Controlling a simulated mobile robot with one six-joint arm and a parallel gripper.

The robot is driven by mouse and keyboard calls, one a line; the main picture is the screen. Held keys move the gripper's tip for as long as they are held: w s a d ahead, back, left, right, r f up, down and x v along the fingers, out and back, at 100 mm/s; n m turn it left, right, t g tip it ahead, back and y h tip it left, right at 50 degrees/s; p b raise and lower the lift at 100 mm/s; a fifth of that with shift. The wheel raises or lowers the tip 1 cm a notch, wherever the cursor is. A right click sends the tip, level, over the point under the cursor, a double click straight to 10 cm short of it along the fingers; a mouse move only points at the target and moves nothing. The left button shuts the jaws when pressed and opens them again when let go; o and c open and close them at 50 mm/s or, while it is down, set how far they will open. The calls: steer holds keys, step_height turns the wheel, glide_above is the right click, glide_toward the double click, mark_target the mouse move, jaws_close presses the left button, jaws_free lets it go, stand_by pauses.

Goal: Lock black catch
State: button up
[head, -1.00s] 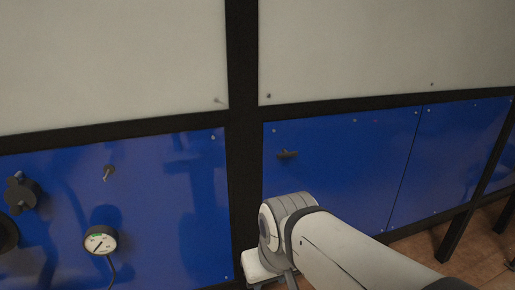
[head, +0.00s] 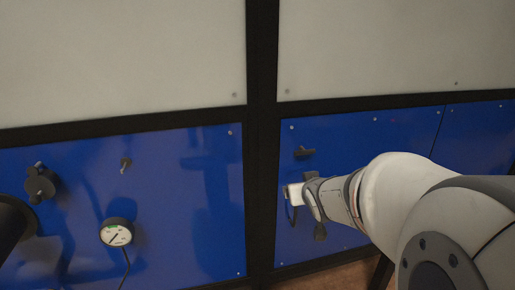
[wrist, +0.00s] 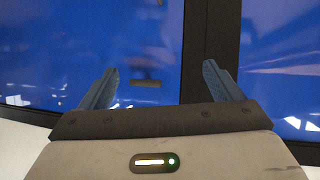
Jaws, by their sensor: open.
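A small black catch (head: 304,151) sits on the blue panel right of the dark upright post, its handle lying roughly level. In the wrist view a small dark bar-shaped catch (wrist: 146,83) shows on blue panel between my fingers, nearer the left one; it looks like the same catch. My gripper (wrist: 163,72) is open and empty, with its two fingers spread apart. In the head view my wrist is at the right panel, below and close to the catch. A second small dark catch (head: 125,165) with a light tip is on the left blue panel.
A dark post (head: 261,150) divides the blue panels, and a dark rail runs above them. The left panel carries a round gauge (head: 117,232) with a hanging cable and a black knob (head: 41,183). Pale panels (head: 120,60) are above. A brown floor strip shows below.

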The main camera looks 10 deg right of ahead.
mark_target(306, 152)
steer(key=w+d+t+y, duration=0.1)
steer(key=w+d+t, duration=0.1)
steer(key=w, duration=0.2)
steer(key=w+d+r+t+y+p, duration=0.1)
steer(key=w+d+t, duration=0.1)
steer(key=w, duration=0.3)
steer(key=w+d+n+t+y+p, duration=0.1)
steer(key=w+d+t, duration=0.1)
steer(key=w, duration=0.3)
steer(key=shift+w+d+r, duration=0.1)
steer(key=shift+d+r, duration=0.15)
steer(key=shift+c, duration=0.3)
